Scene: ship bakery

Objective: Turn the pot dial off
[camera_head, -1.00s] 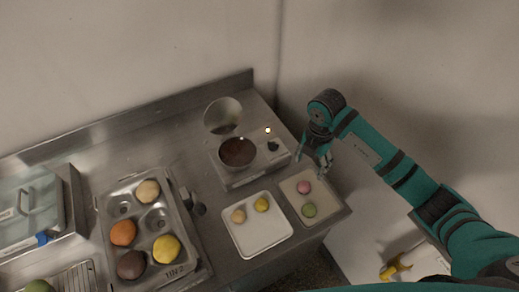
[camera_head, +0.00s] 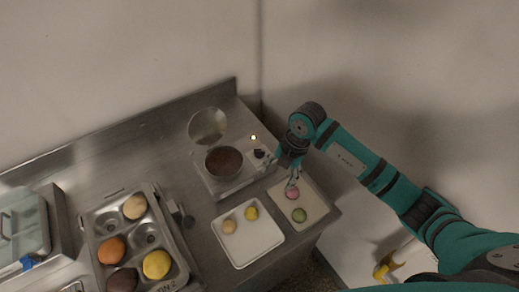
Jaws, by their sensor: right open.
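The pot (camera_head: 223,162) holds a dark brown filling and sits on a square metal warmer (camera_head: 228,185) on the steel counter. Its round lid (camera_head: 207,126) stands open behind it. A small black dial (camera_head: 259,154) is on the warmer's top, right of the pot, with a lit lamp (camera_head: 253,138) just behind it. My right gripper (camera_head: 287,172) is open and empty. It points down to the right of the dial, near the warmer's right edge and above the far end of a tray; it looks apart from the dial. My left gripper is out of view.
A white tray (camera_head: 247,251) with two small buns lies in front of the warmer. A beige tray (camera_head: 318,212) with a pink and a green bun is under my right gripper. A metal muffin tin (camera_head: 150,210) with several buns is at left. A wall rises behind.

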